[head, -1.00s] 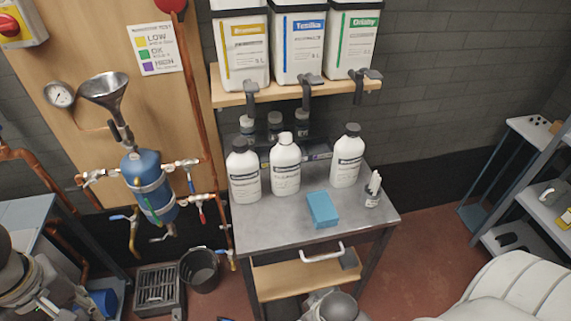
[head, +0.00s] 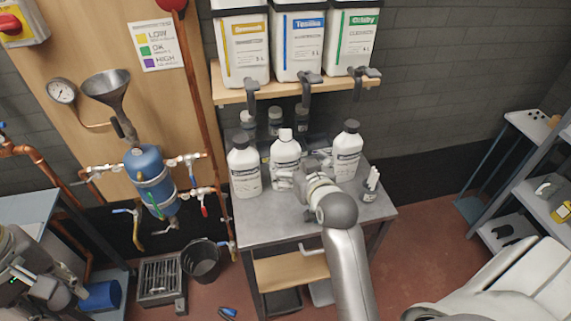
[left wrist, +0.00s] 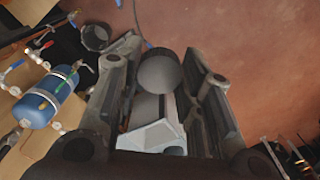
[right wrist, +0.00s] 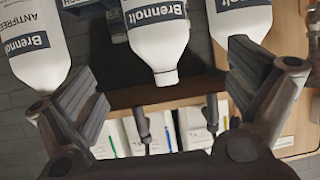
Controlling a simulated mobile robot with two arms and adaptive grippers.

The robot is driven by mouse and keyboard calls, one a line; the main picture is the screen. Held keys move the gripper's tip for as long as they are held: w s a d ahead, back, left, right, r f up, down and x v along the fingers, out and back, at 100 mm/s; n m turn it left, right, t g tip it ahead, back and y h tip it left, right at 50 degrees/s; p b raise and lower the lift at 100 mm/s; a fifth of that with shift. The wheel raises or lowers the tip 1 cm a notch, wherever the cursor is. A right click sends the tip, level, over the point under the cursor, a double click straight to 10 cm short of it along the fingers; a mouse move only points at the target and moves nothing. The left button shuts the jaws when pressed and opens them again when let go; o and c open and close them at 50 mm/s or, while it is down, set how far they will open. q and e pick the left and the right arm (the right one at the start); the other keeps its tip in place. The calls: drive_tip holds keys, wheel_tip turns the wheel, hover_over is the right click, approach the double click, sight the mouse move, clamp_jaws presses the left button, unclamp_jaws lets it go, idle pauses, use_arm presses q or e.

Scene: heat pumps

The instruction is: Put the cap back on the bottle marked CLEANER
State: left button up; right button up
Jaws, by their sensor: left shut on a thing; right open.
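The middle white bottle (head: 284,150) stands upright on the grey metal table, its white neck bare of a dark cap. In the right wrist view this bottle (right wrist: 160,30) appears upside down between the open fingers; its full marking is not readable. My right gripper (head: 290,180) is in front of it, open; I cannot tell whether it touches. It also shows in the right wrist view (right wrist: 165,90). My left gripper (left wrist: 160,95) is shut on a dark round cap (left wrist: 160,72), away from the table. In the head view the left arm is at the lower left edge.
Dark-capped white bottles stand left (head: 244,168) and right (head: 347,150) of the middle one. A small holder (head: 370,186) stands at the table's right. Large canisters (head: 297,50) stand on the shelf (head: 235,97) above. A bucket (head: 202,262) is on the floor.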

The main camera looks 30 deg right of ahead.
sight(288, 153)
drive_tip(key=shift+w, duration=0.1)
use_arm(q)
drive_tip(key=shift+r+p, duration=0.8)
use_arm(e)
drive_tip(key=x, duration=0.6)
drive_tip(key=shift+w+d, duration=0.1)
drive_tip(key=shift+w, duration=0.2)
drive_tip(key=shift+f, duration=0.15)
use_arm(q)
drive_tip(key=shift+r, duration=0.1)
use_arm(e)
drive_tip(key=shift+w, duration=0.1)
use_arm(q)
drive_tip(key=shift+r, duration=0.2)
use_arm(e)
drive_tip(key=shift+w, duration=0.3)
use_arm(q)
drive_tip(key=shift+r+p, duration=0.6)
drive_tip(key=shift+p, duration=0.3)
use_arm(e)
drive_tip(key=shift+f+x, duration=0.2)
drive_tip(key=shift+x, duration=2.05)
drive_tip(key=shift+s+d, duration=0.1)
drive_tip(key=shift+s, duration=0.05)
drive_tip(key=c, duration=1.3)
use_arm(q)
drive_tip(key=shift+f, duration=0.1)
use_arm(e)
drive_tip(key=shift+r, duration=0.2)
